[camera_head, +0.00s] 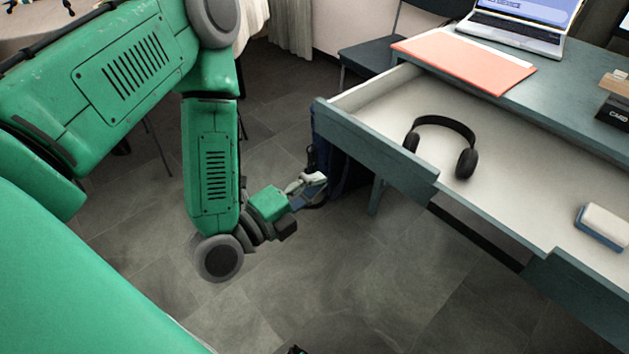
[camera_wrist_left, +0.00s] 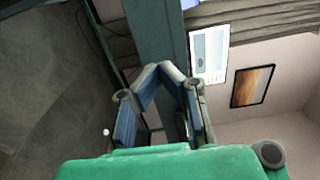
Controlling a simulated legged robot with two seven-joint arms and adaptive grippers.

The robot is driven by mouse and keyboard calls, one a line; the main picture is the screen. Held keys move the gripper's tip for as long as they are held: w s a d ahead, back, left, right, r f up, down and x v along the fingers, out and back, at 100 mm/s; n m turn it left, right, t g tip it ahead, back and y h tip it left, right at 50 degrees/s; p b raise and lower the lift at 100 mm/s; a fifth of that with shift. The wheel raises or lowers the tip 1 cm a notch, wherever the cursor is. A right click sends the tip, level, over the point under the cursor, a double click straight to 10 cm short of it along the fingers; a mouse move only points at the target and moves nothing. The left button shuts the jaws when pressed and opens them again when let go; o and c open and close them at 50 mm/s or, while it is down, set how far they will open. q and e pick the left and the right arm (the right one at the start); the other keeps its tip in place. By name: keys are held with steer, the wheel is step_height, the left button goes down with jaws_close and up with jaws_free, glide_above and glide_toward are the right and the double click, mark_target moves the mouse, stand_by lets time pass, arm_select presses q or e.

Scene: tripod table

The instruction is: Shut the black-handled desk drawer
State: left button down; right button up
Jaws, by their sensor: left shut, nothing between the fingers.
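The desk drawer (camera_head: 375,150) is pulled out, with a blue-grey front and a pale inside. Its front has a cut-out in the middle, and a dark strip (camera_head: 475,238) shows below it; I cannot tell whether this is the black handle. My left gripper (camera_head: 318,179) is shut and empty, in front of and below the drawer's left end, apart from it in the head view. In the left wrist view the gripper's fingers (camera_wrist_left: 160,70) show before a blue-grey panel (camera_wrist_left: 155,35). My right gripper is not in view.
Black headphones (camera_head: 440,145) and a white-and-blue block (camera_head: 603,226) lie in the drawer. A coral folder (camera_head: 463,60) and a laptop (camera_head: 515,25) are on the desk. A dark chair (camera_head: 375,52) stands behind. A dark bag-like object (camera_head: 335,160) is under the drawer's left end.

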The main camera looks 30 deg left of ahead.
mark_target(367, 149)
arm_select(q)
steer(key=b+x, duration=0.2)
steer(key=x, duration=0.9)
steer(key=shift+f, duration=0.1)
steer(key=shift+w+d, duration=0.15)
steer(key=shift+w, duration=0.2)
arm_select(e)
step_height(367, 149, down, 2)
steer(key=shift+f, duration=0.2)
